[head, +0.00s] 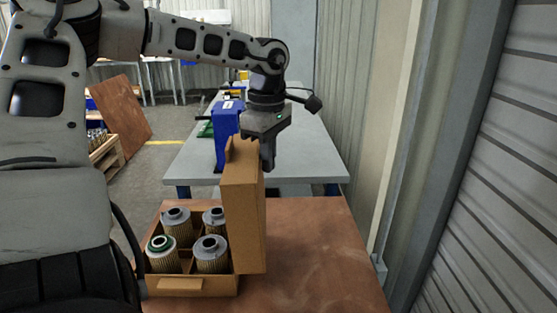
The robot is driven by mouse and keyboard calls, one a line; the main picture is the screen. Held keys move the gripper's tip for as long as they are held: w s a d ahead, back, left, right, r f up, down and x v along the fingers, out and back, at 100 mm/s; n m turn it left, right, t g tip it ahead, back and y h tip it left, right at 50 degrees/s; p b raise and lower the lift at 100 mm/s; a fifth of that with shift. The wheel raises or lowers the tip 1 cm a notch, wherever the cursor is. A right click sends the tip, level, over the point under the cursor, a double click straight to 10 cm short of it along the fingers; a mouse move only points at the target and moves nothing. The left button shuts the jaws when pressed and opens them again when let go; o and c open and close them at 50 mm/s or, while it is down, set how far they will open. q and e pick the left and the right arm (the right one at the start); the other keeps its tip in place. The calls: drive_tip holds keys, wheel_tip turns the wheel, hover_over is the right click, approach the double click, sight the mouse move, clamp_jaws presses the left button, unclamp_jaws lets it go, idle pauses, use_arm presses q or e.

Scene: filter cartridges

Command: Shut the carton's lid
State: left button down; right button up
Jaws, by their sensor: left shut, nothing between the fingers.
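The carton (196,286) is an open brown box on the wooden table in the head view. Several filter cartridges stand in its compartments; one (160,254) has a green ring on top, the others grey tops. The lid (243,215) stands upright along the carton's right side, open. My left gripper (267,160) is shut and empty, pointing down at the lid's upper far end. Its fingertips are partly hidden by the lid, and I cannot tell whether they touch it. My right gripper is not in view.
The wooden table (315,255) is clear to the right of the carton. A corrugated wall and a shutter (490,170) stand on the right. A wooden crate (107,158) is at the left.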

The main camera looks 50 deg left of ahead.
sight(237, 154)
use_arm(q)
drive_tip(key=shift+s+a+r+p, duration=0.25)
drive_tip(key=shift+s+a+p, duration=0.1)
drive_tip(key=shift+s+a, duration=0.15)
drive_tip(key=shift+s+a+r+p, duration=0.2)
drive_tip(key=shift+s+a+p, duration=0.15)
drive_tip(key=shift+s, duration=0.25)
drive_tip(key=shift+a, duration=0.1)
drive_tip(key=shift+s, duration=0.15)
drive_tip(key=shift+s+a+r+p, duration=0.15)
drive_tip(key=shift+s+a+p, duration=0.15)
drive_tip(key=shift+s+a, duration=0.6)
drive_tip(key=shift+s, duration=0.2)
